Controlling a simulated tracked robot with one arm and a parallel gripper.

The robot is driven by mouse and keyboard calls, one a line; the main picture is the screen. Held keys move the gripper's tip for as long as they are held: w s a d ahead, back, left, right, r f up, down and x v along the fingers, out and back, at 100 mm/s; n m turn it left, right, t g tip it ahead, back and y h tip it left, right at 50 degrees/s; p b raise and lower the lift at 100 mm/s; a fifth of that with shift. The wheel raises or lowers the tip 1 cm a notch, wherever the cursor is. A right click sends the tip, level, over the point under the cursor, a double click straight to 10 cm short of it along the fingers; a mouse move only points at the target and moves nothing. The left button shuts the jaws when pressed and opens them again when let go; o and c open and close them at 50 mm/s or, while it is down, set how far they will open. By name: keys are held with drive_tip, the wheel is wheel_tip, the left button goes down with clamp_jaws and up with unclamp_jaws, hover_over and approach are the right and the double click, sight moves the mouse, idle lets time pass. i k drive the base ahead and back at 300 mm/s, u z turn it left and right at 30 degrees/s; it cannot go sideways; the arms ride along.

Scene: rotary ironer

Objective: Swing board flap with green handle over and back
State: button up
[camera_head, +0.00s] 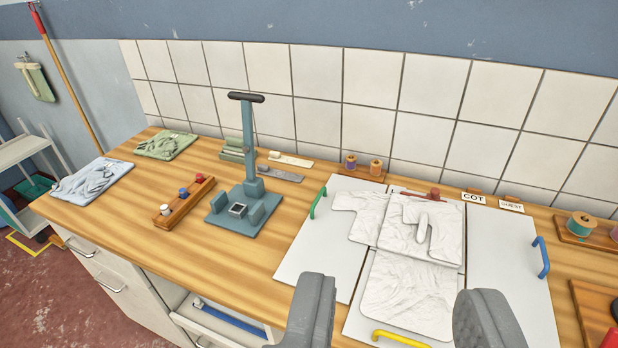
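The folding board is white with hinged flaps and lies flat on the wooden worktop. Its left flap (305,258) carries the green handle (318,203) on its left edge. A white garment (405,290) lies on the board, and one part of it rests on the left flap. The right flap (508,265) has a blue handle (541,257), and the front flap has a yellow handle (400,338). My gripper (385,310) is open and empty in the foreground, in front of and above the board. The green handle is to the left of and beyond its fingers.
A teal press stand (248,160) with a black top bar stands left of the board. A wooden rack (184,202) with coloured knobs, folded cloths (165,145) and thread spools (376,167) are on the worktop (130,215). A tiled wall (370,100) closes the back.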

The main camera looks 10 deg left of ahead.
sight(323, 245)
drive_tip(key=i, duration=1.1)
drive_tip(key=z, duration=0.1)
